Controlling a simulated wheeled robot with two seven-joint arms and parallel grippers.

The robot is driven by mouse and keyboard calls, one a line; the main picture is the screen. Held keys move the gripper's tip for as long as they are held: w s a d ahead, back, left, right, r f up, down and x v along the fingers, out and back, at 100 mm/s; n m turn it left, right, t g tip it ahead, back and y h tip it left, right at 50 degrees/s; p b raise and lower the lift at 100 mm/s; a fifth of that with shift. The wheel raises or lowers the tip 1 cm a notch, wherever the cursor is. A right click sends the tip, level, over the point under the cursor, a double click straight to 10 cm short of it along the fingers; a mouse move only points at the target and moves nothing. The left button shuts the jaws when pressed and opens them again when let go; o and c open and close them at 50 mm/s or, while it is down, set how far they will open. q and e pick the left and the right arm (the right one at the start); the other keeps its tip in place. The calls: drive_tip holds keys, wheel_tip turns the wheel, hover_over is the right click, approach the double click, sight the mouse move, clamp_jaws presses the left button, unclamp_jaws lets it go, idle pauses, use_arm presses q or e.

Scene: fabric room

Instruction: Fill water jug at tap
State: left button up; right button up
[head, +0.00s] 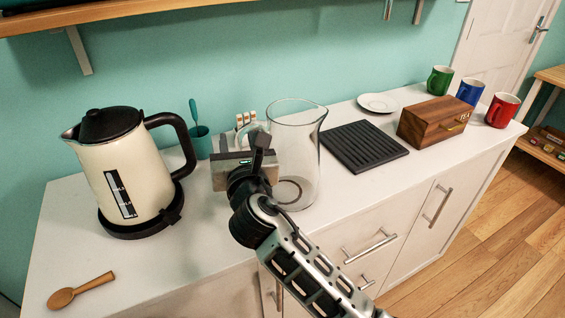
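The water jug (297,150) is clear glass and appears empty. It stands upright on the white counter, with its spout toward the right and its handle toward the left. My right gripper (257,148) is at the jug's left side, by the handle. Its own wrist and arm partly hide the fingers and the handle. I cannot tell whether the fingers are closed on the handle or only around or beside it. My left gripper is not in view. No tap shows in this view.
A cream kettle (131,165) stands left on the counter (205,237), with a wooden spoon (80,290) in front. A teal pot (201,142) is behind the gripper. Right of the jug are a black ribbed mat (363,146), wooden tea box (434,122), white plate (377,103) and mugs (502,110).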

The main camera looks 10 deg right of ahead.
drive_tip(key=shift+s, duration=0.1)
drive_tip(key=shift+c, duration=0.3)
clamp_jaws()
idle(0.9)
drive_tip(key=shift+r, duration=0.25)
